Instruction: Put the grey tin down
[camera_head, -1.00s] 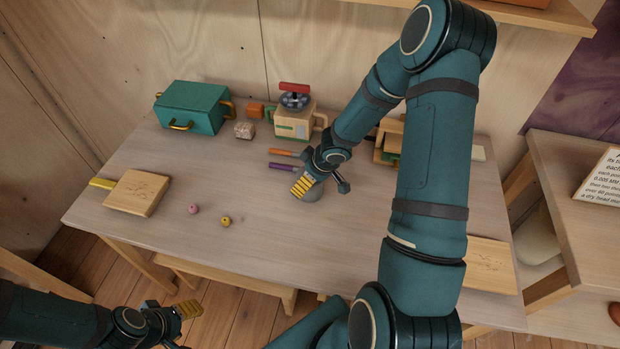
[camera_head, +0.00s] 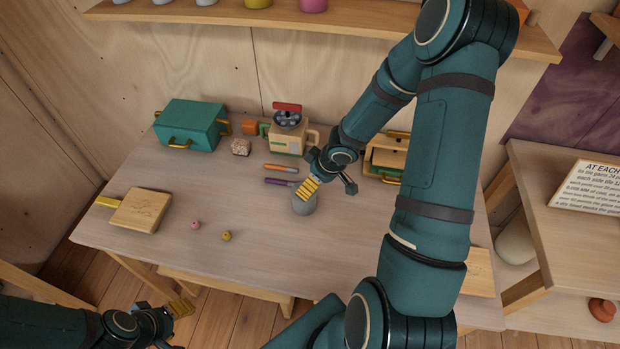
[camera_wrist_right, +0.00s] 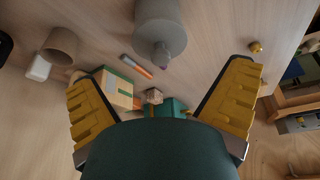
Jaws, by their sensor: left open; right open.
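The grey tin (camera_head: 305,206) stands on the table (camera_head: 255,245), right of its middle in the head view. My right gripper (camera_head: 309,187) is open just above and behind the tin, and its yellow fingers hide part of it. In the right wrist view the tin (camera_wrist_right: 160,28) lies ahead of the two spread fingers, with nothing between the pads (camera_wrist_right: 160,85). My left gripper (camera_head: 178,310) is open and empty, low at the left, in front of the table edge.
Orange (camera_head: 281,168) and purple (camera_head: 279,182) markers lie just left of the tin. Pink (camera_head: 195,224) and yellow (camera_head: 226,236) beads lie left. The front middle is clear.

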